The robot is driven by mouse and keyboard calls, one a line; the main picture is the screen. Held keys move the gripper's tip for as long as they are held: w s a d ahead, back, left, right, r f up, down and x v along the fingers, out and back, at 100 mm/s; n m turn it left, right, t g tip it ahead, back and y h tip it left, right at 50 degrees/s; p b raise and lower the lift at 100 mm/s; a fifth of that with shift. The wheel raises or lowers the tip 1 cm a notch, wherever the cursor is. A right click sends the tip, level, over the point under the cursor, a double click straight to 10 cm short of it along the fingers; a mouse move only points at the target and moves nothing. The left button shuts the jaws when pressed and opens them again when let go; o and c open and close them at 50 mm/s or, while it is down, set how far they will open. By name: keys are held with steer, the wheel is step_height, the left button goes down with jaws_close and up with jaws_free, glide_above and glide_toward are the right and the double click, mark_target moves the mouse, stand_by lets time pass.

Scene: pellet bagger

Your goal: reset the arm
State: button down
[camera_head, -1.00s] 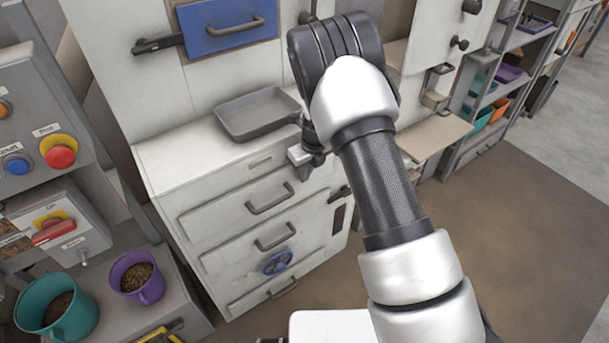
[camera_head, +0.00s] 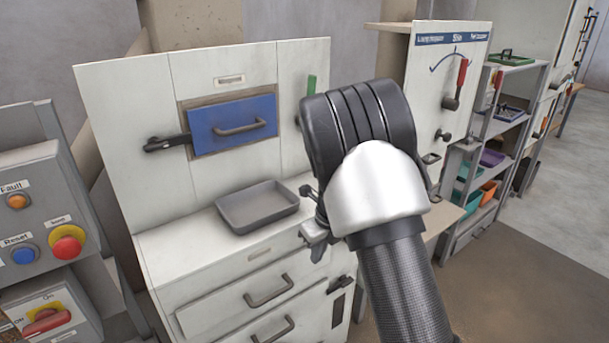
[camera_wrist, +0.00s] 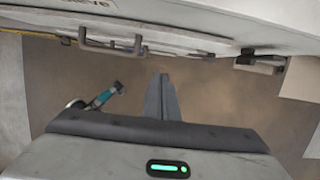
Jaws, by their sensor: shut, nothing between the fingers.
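My arm rises from the lower right in the head view and bends at a black joint in front of the white cabinet (camera_head: 200,258). In the wrist view, my gripper (camera_wrist: 162,78) has its fingers together with nothing between them. It hangs over brown floor, close to the cabinet front, which runs along the top of that view. In the head view the gripper is mostly hidden behind my arm.
A grey tray (camera_head: 258,207) sits on the cabinet top, below a blue hatch (camera_head: 232,122) with a handle. A control panel (camera_head: 40,215) stands at left. Shelves with bins (camera_head: 487,190) stand at right. A drawer handle (camera_wrist: 110,45) is near the gripper.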

steer(key=s+d+r+n+p, duration=0.1)
steer(key=s+r+n, duration=0.4)
steer(key=r, duration=0.3)
steer(key=s+d+r+n+t+y+p, duration=0.1)
steer(key=s+r+n, duration=0.3)
steer(key=r, duration=0.4)
steer(key=s+d+r+n+p, duration=0.1)
steer(key=s+r+n+p, duration=0.1)
steer(key=s+r+n, duration=0.5)
steer(key=s+d+r+n+t+h+p, duration=0.1)
steer(key=s+d+r+n, duration=0.1)
steer(key=s+r+n, duration=0.3)
steer(key=s+d+r+n+t+h+p, duration=0.1)
steer(key=s+d+r+n, duration=0.2)
steer(key=s+n, duration=0.5)
steer(key=shift+s+d+r+h, duration=0.3)
steer(key=shift+s+r, duration=0.6)
steer(key=shift+s, duration=0.15)
